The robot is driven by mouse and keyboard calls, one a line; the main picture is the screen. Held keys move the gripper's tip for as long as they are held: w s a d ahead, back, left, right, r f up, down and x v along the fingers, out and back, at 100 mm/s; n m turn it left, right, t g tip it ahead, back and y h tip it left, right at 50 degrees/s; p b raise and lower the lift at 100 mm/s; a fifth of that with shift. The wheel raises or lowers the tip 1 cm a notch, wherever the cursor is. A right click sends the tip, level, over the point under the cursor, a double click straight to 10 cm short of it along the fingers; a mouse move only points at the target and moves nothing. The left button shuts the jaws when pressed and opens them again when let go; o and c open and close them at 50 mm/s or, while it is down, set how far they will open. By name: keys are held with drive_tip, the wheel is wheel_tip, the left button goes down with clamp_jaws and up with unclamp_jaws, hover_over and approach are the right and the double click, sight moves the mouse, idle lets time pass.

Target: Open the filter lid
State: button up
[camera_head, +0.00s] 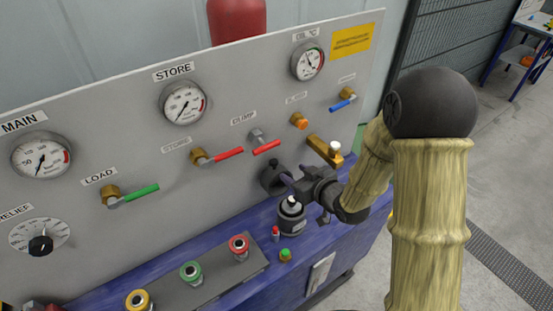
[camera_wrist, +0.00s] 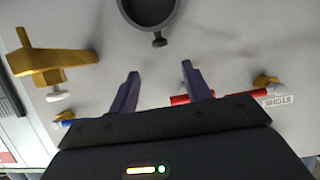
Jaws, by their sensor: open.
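A dark round fitting (camera_head: 271,178) sits low on the grey panel, and I take it to be the filter.
A brass fitting (camera_wrist: 45,62) with a white knob, a blue-handled valve (camera_head: 343,103) and a red-handled valve (camera_head: 266,147) stand out nearby. A black-capped jar (camera_head: 291,218) stands on the blue bench below my gripper, with a small red-topped item (camera_head: 275,233) and green-topped item (camera_head: 285,254).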

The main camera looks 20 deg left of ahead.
sight(275, 162)
drive_tip(key=p+x, duration=0.3)
drive_tip(key=x, duration=0.8)
drive_tip(key=shift+s, duration=0.2)
drive_tip(key=shift+d, duration=0.1)
clamp_jaws()
